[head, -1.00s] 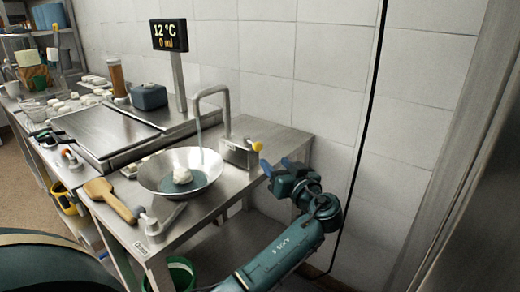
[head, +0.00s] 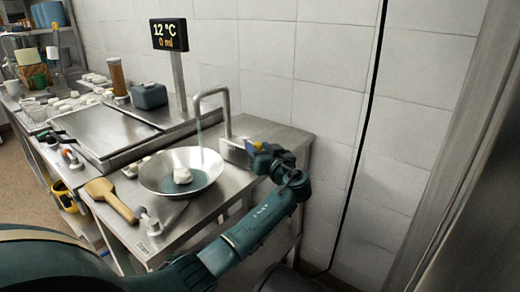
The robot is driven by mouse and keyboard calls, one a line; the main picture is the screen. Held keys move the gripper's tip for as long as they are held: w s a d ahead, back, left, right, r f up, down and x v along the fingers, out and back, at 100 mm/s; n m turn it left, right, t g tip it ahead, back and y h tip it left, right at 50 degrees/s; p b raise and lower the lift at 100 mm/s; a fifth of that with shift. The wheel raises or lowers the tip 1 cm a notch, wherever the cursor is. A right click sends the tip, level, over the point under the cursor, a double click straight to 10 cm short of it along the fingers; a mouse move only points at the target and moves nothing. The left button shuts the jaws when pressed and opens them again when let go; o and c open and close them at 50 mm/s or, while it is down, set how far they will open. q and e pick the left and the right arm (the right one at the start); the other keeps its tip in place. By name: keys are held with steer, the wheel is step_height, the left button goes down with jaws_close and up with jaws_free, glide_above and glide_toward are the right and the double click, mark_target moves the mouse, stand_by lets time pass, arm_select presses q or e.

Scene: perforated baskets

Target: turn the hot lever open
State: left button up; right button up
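A steel tap (head: 226,112) with a curved spout stands behind a round metal basin (head: 152,178). A thin stream falls from the spout into the basin. A steel valve block (head: 232,150) stands right of the spout, with a yellow-tipped lever (head: 257,146). I cannot read a hot mark on it. My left gripper (head: 254,154) is at this lever, its blue fingers beside or around the yellow tip. Whether they touch or grip it is too small to tell. My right gripper is not in view.
A wooden paddle (head: 110,199) and another small lever (head: 148,224) are at the counter's front left. A white lump (head: 183,175) lies in the basin. The tiled wall (head: 320,75) is close behind the counter. Bare counter (head: 285,136) lies right of the valve block.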

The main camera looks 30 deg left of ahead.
arm_select(q)
jaws_close()
steer(key=shift+s, duration=0.1)
stand_by(0.4)
steer(key=m+t+h, duration=0.1)
steer(key=s+a+m+t+h, duration=0.1)
steer(key=t, duration=0.1)
steer(key=s+m+t+h, duration=0.1)
steer(key=m+h, duration=0.1)
steer(key=shift+a+t+p, duration=0.15)
steer(key=shift+t+p, duration=0.2)
steer(key=shift+t, duration=0.05)
steer(key=shift+s+a+m+t+h+p, duration=0.25)
steer(key=shift+m+t+h, duration=0.15)
steer(key=shift+m+h, duration=0.15)
steer(key=shift+s+a+m+t+h+p, duration=0.2)
steer(key=shift+m+t+h, duration=0.25)
steer(key=shift+h, duration=0.2)
steer(key=shift+s+a+m+t+h+p, duration=0.1)
steer(key=shift+a+m+t+h+p, duration=0.2)
steer(key=shift+h, duration=0.25)
steer(key=shift+s+a+m+t+h+p, duration=0.1)
steer(key=shift+m+t+h+p, duration=0.05)
steer(key=shift+m+h, duration=0.35)
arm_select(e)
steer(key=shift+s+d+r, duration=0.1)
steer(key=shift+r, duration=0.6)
arm_select(q)
steer(key=shift+h, duration=0.25)
steer(key=shift+f, duration=0.1)
